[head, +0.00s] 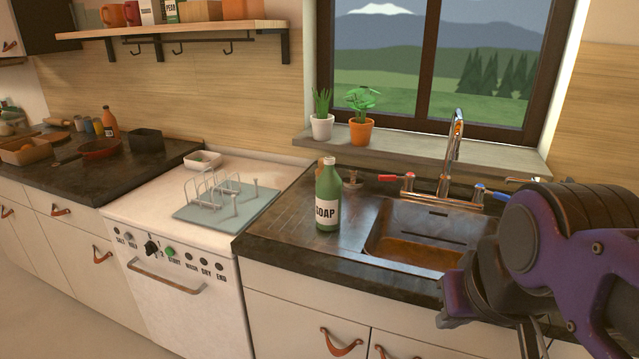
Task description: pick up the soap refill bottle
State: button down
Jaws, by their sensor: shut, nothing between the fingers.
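The soap refill bottle (327,185) is green with a pale cap and a white label reading SOAP. It stands upright on the dark counter, just left of the sink. My gripper (456,316) is at the lower right, in front of the sink and counter edge, well to the right of the bottle and apart from it. It is shut and empty. Part of it is hidden by my own arm and cut off by the bottom of the picture.
The metal sink (400,250) with its tap (452,150) is right of the bottle. A dish rack (222,190) on a blue-green mat (245,203) is to the left. Potted plants (361,130) stand on the windowsill behind. The counter in front of the bottle is clear.

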aim_at(329, 185)
jog(key=k+u, duration=0.1)
jog(key=u, duration=0.3)
jog(key=z, duration=1.35)
jog(key=j, duration=2)
jog(key=i+z, duration=0.05)
